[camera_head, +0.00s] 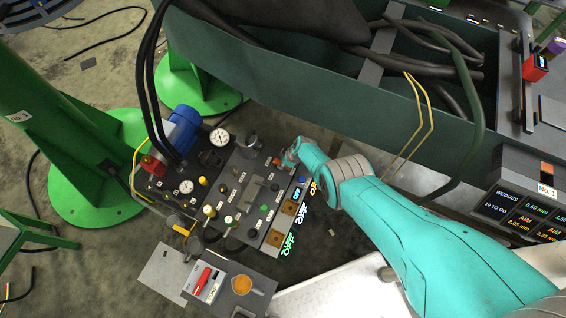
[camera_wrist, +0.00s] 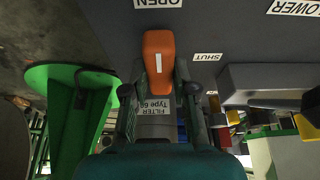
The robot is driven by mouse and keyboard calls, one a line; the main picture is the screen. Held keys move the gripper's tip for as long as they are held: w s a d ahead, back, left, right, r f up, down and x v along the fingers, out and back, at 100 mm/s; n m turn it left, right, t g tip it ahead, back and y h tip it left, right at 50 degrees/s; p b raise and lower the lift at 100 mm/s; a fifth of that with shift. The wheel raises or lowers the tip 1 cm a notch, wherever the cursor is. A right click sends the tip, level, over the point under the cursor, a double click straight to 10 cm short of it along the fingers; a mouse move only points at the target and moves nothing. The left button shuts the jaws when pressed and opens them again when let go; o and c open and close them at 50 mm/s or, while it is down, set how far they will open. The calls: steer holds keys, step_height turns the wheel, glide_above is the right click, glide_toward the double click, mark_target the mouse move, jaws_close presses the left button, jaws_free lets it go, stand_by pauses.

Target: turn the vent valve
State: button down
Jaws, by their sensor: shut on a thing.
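The vent valve shows in the wrist view as an orange handle (camera_wrist: 158,52) with a white line along it. The line runs up and down in the picture, in line with the upside-down OPEN label (camera_wrist: 158,3) above it. The SHUT label (camera_wrist: 207,57) lies to its right. My gripper (camera_wrist: 159,82) is shut on the handle, one finger on each side. In the head view my gripper (camera_head: 289,154) is at the upper right corner of the control panel (camera_head: 238,165), and only a small orange-red bit of the handle (camera_head: 277,160) shows.
The panel carries knobs, a gauge (camera_head: 219,136) and a blue motor (camera_head: 183,128) at its far left. A LOWER label (camera_wrist: 294,8) is at the wrist view's upper right. A dark green trough (camera_head: 330,85) stands behind my arm.

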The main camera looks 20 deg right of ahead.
steer(key=c, duration=0.9)
jaws_free()
steer(key=shift+s, duration=0.1)
steer(key=shift+d+r, duration=0.1)
steer(key=shift+r, duration=0.15)
steer(key=shift+r, duration=0.15)
steer(key=shift+v, duration=3.35)
steer(key=shift+s, duration=0.15)
